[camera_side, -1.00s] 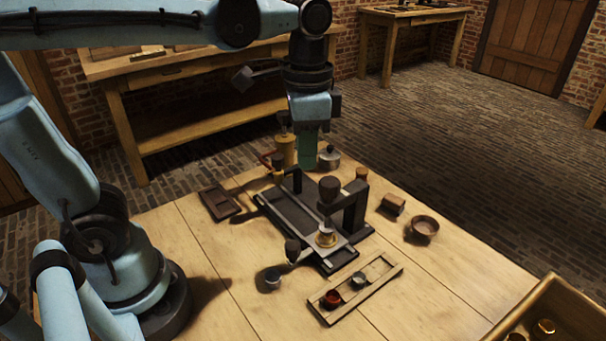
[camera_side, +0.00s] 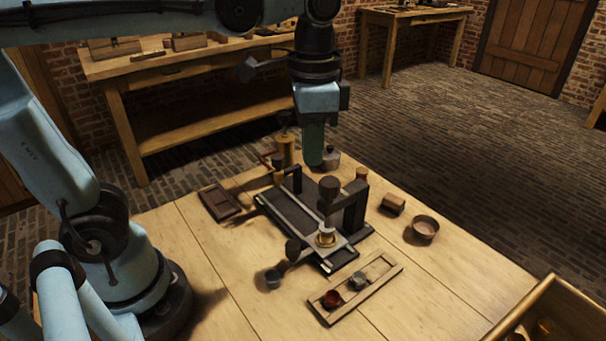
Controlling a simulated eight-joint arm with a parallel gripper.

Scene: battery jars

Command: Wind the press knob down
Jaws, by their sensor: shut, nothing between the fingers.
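The press stands on the wooden table, a dark frame (camera_side: 355,212) beside a long dark base. The press knob (camera_side: 329,188) is a round dark brown top on a shaft, standing above a small brass-coloured piece (camera_side: 326,238) on the base. My gripper (camera_side: 313,160) hangs pointing down, above and behind the knob in the picture and apart from it. Its green fingers are shut with nothing between them.
A tray (camera_side: 325,312) with a red cup and a metal cup lies in front. A bowl (camera_side: 425,227) and a small dark block (camera_side: 393,204) stand to the right. A kettle-like metal pot (camera_side: 331,158) is behind. A flat dark tray (camera_side: 219,202) lies left. A wooden box (camera_side: 548,290) is at the lower right corner.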

